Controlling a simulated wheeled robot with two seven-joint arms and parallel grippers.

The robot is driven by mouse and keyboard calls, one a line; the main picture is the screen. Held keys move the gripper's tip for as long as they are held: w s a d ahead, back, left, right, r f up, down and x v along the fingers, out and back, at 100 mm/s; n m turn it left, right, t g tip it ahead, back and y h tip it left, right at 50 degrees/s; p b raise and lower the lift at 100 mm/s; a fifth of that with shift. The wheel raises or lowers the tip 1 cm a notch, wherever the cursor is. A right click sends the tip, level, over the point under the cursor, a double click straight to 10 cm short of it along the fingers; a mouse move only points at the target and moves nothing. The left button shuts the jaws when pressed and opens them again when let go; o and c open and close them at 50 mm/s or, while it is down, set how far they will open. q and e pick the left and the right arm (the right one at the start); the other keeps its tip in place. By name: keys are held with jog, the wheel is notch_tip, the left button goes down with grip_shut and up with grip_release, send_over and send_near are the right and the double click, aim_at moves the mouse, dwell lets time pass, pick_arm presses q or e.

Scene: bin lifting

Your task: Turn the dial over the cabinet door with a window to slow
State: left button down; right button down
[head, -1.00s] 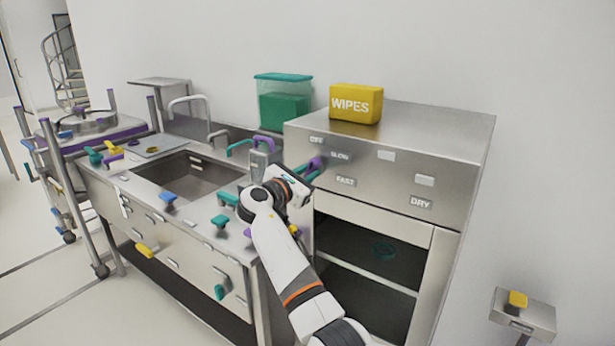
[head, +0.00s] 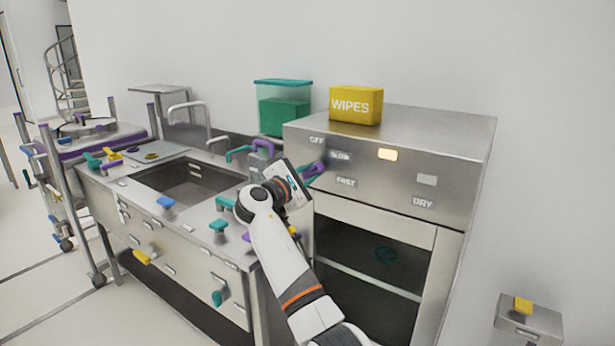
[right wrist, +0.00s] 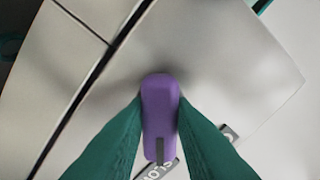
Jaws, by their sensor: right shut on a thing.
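The purple dial (right wrist: 160,105) is on the steel front panel (head: 455,185) of the cabinet unit. My right gripper (right wrist: 160,112) is shut on the dial, one teal finger on each side. The dial's dark pointer mark lies at its lower end in the right wrist view, beside the SLOW label (right wrist: 156,170). In the head view the gripper (head: 311,171) reaches the panel beside the SLOW label (head: 340,157), between OFF (head: 316,139) and FAST (head: 346,182). An indicator (head: 387,154) on the panel glows amber. My left gripper is out of view.
The sink counter (head: 235,245) is left of my arm.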

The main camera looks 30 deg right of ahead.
jog(key=c, duration=1.2)
grip_release()
jog(key=shift+c, duration=0.2)
jog(key=b+v, duration=0.3)
jog(key=v, duration=0.9)
jog(key=shift+f, duration=0.1)
